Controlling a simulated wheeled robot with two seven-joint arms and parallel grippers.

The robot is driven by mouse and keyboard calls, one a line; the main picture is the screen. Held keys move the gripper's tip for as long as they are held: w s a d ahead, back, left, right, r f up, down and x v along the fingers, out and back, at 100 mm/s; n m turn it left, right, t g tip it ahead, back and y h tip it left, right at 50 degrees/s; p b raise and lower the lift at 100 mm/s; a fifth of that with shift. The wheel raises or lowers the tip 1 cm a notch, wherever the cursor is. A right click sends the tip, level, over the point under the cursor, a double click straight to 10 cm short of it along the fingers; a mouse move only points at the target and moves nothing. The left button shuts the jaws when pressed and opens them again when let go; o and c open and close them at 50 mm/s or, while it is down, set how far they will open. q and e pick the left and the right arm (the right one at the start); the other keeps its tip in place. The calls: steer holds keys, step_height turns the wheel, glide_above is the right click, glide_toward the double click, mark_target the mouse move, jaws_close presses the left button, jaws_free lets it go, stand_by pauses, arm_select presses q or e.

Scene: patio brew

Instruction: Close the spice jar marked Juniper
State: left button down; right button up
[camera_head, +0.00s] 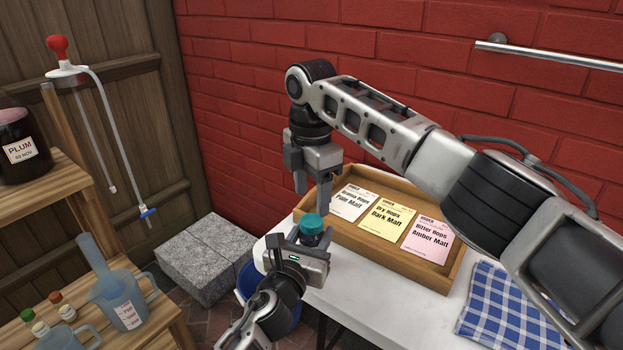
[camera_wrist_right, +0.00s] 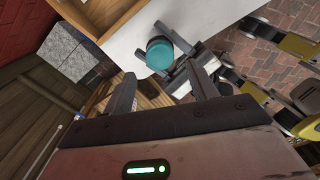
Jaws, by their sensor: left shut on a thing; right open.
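The lid also shows in the right wrist view (camera_wrist_right: 160,53), seen from above. No label on the jar can be read. My left gripper (camera_head: 301,247) is shut on the jar from the near side, low on its body. My right gripper (camera_head: 311,200) is open and empty, pointing down just above the jar. Its fingers also show in the right wrist view (camera_wrist_right: 165,92), with the teal lid ahead of them.
A wooden tray (camera_head: 452,277) with white, yellow and pink cards stands behind the jar. A blue checked cloth (camera_head: 505,312) lies at the table's right. A blue bucket (camera_head: 247,280) stands beside the table. A wooden shelf at left holds a jug (camera_head: 122,295) and bottles.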

mark_target(312, 220)
steer(key=shift+f, duration=2.8)
steer(key=shift+c, duration=0.4)
steer(key=c, duration=0.9)
steer(key=m, duration=0.4)
steer(key=shift+a, duration=0.1)
steer(key=shift+c, duration=0.2)
steer(key=m, duration=0.5)
steer(key=shift+m, duration=0.3)
steer(key=m, duration=1.1)
steer(key=shift+m, duration=0.3)
steer(key=o, duration=1.1)
